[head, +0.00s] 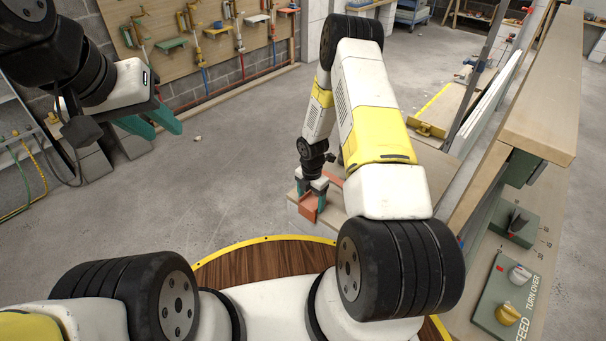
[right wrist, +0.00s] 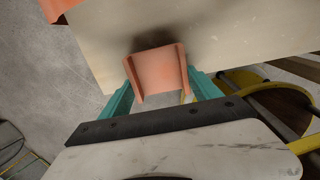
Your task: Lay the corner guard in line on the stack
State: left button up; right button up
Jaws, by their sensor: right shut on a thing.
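An orange, channel-shaped corner guard (head: 308,210) is held between the teal fingers of my right gripper (head: 312,184), at the near left end of the pale stack (head: 437,172). In the right wrist view the guard (right wrist: 158,70) sits between both fingers of the right gripper (right wrist: 160,92), with the pale top of the stack (right wrist: 215,35) behind it. I cannot tell whether it touches the stack. My left gripper (head: 166,132) is open and empty, raised over the floor at left. My right arm hides part of the stack.
Another orange piece (head: 333,178) lies on the stack behind the right gripper; one also shows in the right wrist view (right wrist: 62,6). A long wooden beam (head: 535,95) and a green control panel (head: 507,296) stand at right.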

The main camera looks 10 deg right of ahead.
jog(key=shift+f, duration=0.3)
dwell(0.7)
jog(key=o, duration=1.5)
